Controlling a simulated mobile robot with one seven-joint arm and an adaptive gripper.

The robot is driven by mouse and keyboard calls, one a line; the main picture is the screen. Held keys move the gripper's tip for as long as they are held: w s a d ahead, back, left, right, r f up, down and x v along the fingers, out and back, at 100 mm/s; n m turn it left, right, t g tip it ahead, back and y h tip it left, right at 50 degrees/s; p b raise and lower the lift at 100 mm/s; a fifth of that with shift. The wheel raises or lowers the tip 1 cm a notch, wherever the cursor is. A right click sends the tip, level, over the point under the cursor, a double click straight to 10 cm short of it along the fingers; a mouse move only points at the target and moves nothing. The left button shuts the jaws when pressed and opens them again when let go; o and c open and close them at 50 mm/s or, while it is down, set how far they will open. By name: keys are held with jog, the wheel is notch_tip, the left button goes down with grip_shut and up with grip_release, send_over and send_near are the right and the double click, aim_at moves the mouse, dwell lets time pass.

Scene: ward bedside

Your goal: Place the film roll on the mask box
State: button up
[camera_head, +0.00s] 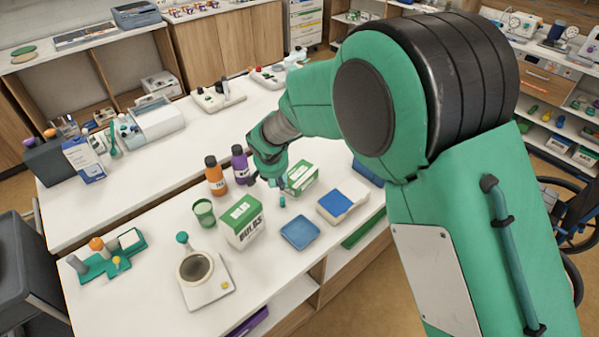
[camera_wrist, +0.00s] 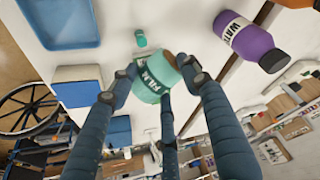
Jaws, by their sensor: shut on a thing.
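In the head view my gripper (camera_head: 273,181) is small and partly hidden by my arm; I cannot make out the roll clearly there. A green-and-white box (camera_head: 301,178) stands just right of my gripper, its lettering too small to read. It may be the mask box, but I cannot tell for sure. In the wrist view my fingers hide part of the area beyond the roll.
A BULBS box (camera_head: 243,221), green cup (camera_head: 204,212), orange bottle (camera_head: 215,176) and purple bottle (camera_head: 240,164) stand left of my gripper. A blue tray (camera_head: 300,233), a blue-and-white box (camera_head: 342,201) and a small teal item (camera_head: 282,201) are nearby.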

jog(key=s+d+m+p, duration=0.1)
jog(key=s+d, duration=0.2)
jog(key=d, duration=0.8)
jog(key=shift+d+f+m+h, duration=0.2)
jog(key=shift+d+m+h, duration=0.05)
jog(key=shift+m+h, duration=0.05)
jog(key=shift+w, duration=0.2)
send_near(299, 170)
jog(key=shift+w, duration=0.75)
jog(key=shift+f+b, duration=0.6)
jog(key=shift+f, duration=1.15)
jog(key=shift+f, duration=0.1)
jog(key=o, duration=1.2)
